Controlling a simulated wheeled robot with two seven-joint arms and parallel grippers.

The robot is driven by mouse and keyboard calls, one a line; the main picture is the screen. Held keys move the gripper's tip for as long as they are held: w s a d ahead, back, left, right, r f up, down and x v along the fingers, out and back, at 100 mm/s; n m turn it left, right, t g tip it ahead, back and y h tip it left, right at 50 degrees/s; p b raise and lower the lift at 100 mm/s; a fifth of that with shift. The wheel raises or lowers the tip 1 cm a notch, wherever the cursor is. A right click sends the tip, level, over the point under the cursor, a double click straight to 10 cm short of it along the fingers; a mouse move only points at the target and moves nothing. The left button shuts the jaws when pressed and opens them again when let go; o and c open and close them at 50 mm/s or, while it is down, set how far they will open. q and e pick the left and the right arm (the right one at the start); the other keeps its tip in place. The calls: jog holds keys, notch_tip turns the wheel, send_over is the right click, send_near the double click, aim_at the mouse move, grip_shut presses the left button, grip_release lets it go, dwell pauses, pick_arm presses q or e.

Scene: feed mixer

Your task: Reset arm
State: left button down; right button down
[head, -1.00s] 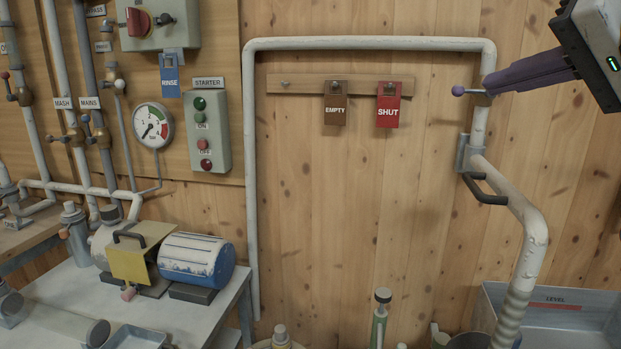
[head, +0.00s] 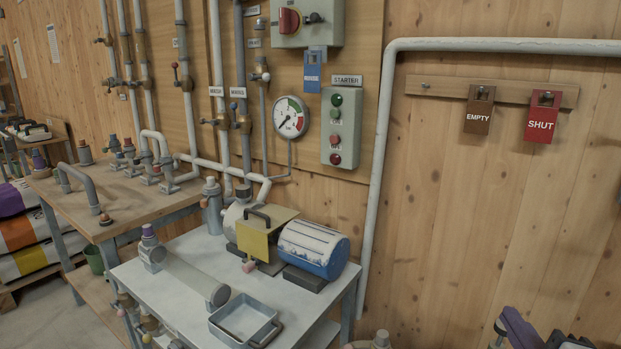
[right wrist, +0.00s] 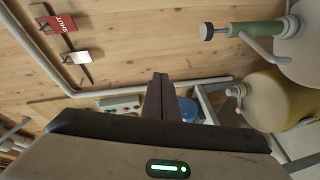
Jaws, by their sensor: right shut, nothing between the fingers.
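My right gripper (head: 518,328) shows at the bottom right edge of the head view, its purple fingers low in front of the wooden wall. In the right wrist view its purple fingers (right wrist: 159,100) are together, with nothing between them. The gripper is apart from the wall and touches nothing that I can see. My left gripper is in neither view.
A bench (head: 180,298) holds a blue and white motor (head: 313,248) and a metal tray (head: 244,322). EMPTY (head: 478,115) and SHUT (head: 541,122) tags hang on a rail. A green-handled pump (right wrist: 250,29) and a yellowish vessel (right wrist: 272,100) stand near the right gripper.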

jog(key=s+a+f+m+g, duration=0.3)
jog(key=s+f+m+g, duration=0.55)
jog(key=f, duration=0.65)
jog(key=s+a+f+m+g+y, duration=0.1)
jog(key=s+a+f+g+y, duration=0.2)
jog(key=s, duration=0.4)
jog(key=s+a+f+m+g, duration=0.1)
jog(key=s+a+f+m, duration=0.1)
jog(key=s+a+f, duration=0.4)
jog(key=w+a+f+t+y, duration=0.1)
jog(key=f+t, duration=0.4)
jog(key=f, duration=0.6)
jog(key=shift+w+a+f+y, duration=0.35)
jog(key=shift+a+y, duration=0.45)
jog(key=shift+a, duration=0.35)
